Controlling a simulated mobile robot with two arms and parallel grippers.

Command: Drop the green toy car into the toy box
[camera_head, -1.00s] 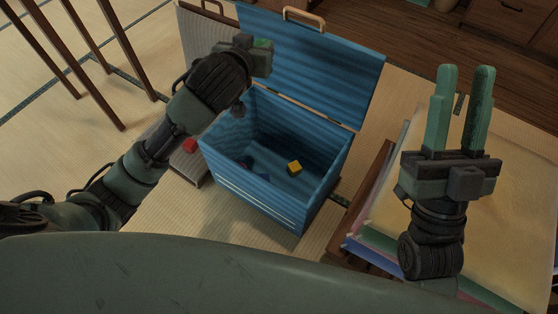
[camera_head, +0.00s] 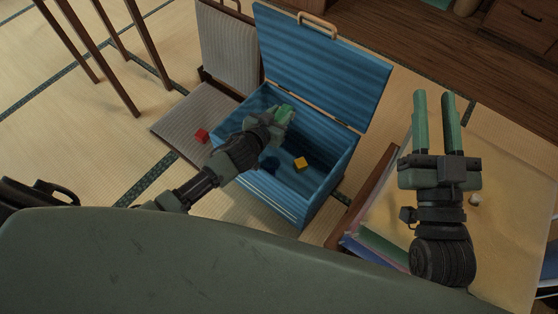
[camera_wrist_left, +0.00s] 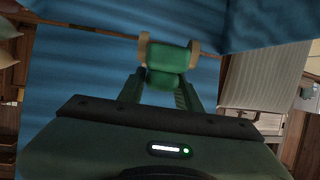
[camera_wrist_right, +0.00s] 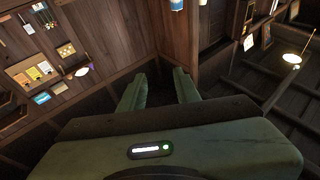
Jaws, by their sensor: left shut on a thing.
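The green toy car (camera_wrist_left: 168,62) with pale wheels is between the fingers of my left gripper (camera_wrist_left: 160,88) in the left wrist view. In the head view my left gripper (camera_head: 278,118) is shut on it, over the open top of the blue toy box (camera_head: 318,192). The box lid is raised at the back. A yellow block (camera_head: 301,164) and a dark blue item (camera_head: 269,164) lie inside the box. My right gripper (camera_head: 434,122) is open and empty, over the low table at the right.
A low table (camera_head: 510,190) with coloured sheets stands at the right. Thin wooden legs (camera_head: 112,55) stand at the back left. Tatami between is clear.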

